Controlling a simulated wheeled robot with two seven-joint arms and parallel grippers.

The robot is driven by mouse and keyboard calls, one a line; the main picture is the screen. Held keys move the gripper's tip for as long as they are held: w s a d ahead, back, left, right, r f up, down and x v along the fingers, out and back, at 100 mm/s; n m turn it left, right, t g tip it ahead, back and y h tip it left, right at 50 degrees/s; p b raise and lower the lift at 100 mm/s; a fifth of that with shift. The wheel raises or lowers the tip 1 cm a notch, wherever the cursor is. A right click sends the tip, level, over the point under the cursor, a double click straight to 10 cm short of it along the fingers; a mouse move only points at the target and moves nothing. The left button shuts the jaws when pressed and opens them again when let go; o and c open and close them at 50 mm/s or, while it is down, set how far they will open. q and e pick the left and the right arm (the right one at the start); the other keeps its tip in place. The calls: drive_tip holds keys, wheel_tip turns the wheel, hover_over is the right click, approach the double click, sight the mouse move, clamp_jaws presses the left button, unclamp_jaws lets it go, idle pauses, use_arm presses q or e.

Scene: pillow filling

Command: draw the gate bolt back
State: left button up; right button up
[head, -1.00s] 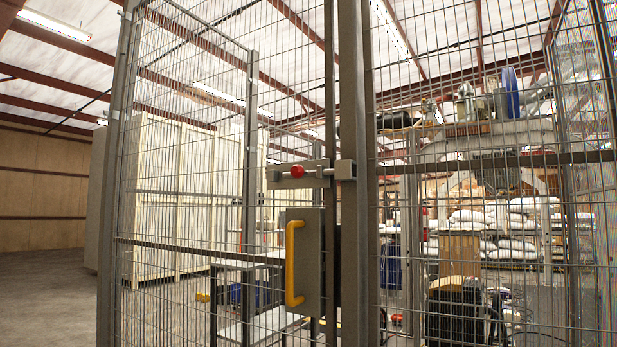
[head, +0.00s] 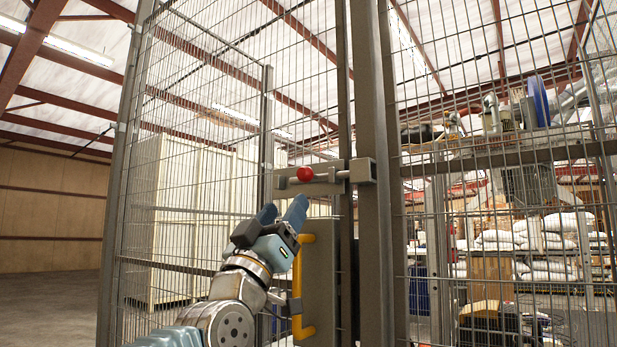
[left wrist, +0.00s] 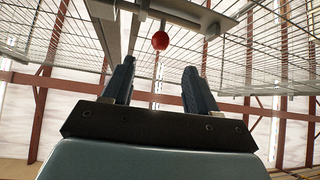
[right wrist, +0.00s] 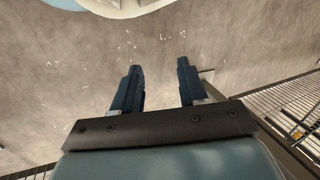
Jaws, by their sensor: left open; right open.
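The gate bolt (head: 325,177) is a horizontal metal rod on a grey plate, with a round red knob (head: 305,174) towards its left end. Its right end reaches into a bracket (head: 362,170) on the gate post. My left gripper (head: 282,211) is open and empty, just below and left of the knob, apart from it. In the left wrist view the red knob (left wrist: 160,41) shows beyond and above the gap between the open fingers (left wrist: 158,85). My right gripper (right wrist: 160,85) is open and empty over bare floor, and shows only in the right wrist view.
A yellow handle (head: 302,290) on a grey lock box (head: 322,280) sits below the bolt, close to my left wrist. Wire mesh panels (head: 190,130) stand around it. Shelves with white sacks (head: 550,225) lie behind the mesh at right.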

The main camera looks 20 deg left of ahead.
sight(302, 178)
use_arm(q)
drive_tip(key=p+x, duration=0.6)
drive_tip(key=x, duration=0.5)
drive_tip(key=shift+w+d+r, duration=0.1)
drive_tip(key=shift+w+r, duration=0.05)
drive_tip(key=shift+w, duration=0.2)
clamp_jaws()
